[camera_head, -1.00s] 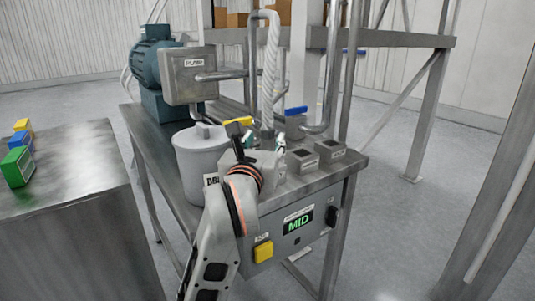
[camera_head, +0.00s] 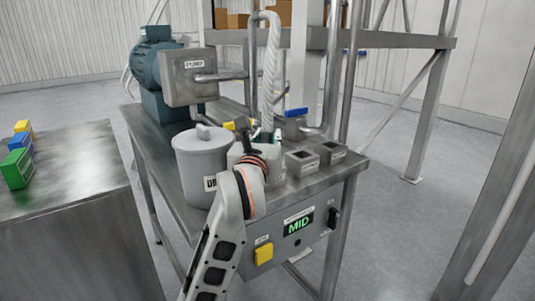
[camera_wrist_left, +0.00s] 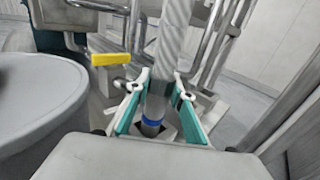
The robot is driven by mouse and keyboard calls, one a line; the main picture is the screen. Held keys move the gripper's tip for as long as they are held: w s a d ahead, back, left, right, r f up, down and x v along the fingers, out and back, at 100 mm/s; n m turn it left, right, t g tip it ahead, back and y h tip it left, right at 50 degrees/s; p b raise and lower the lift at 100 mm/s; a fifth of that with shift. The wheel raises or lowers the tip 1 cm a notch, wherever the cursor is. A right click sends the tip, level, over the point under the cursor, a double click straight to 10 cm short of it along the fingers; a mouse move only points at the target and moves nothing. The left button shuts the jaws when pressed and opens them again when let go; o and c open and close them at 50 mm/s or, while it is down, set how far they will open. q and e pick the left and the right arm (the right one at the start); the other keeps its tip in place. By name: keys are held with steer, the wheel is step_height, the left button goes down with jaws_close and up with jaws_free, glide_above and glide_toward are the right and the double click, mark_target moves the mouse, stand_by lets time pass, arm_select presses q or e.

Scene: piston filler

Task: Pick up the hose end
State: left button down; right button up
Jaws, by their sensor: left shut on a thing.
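The white ribbed hose (camera_head: 268,70) hangs down in a loop at the back of the steel table. Its end, a grey cuff (camera_wrist_left: 156,106) with a blue band below it, shows in the left wrist view, pointing down into a square opening in a grey block. My left gripper (camera_head: 264,136) is shut on the hose end. In the left wrist view its teal-padded fingers (camera_wrist_left: 158,88) stand on either side of the cuff. In the head view the hose end is mostly hidden behind my gripper. My right gripper is not in view.
A grey lidded pot (camera_head: 200,160) stands close left of my gripper. Two square grey sockets (camera_head: 302,160) sit to its right. A yellow-handled valve (camera_wrist_left: 110,59) and steel pipes are near. A control panel (camera_head: 290,238) reading MID is on the table front.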

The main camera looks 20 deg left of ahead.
arm_select(q)
steer(key=shift+r, duration=0.15)
steer(key=shift+r, duration=0.25)
step_height(320, 180, up, 25)
steer(key=p, duration=0.6)
steer(key=shift+p, duration=0.35)
steer(key=shift+f, duration=0.15)
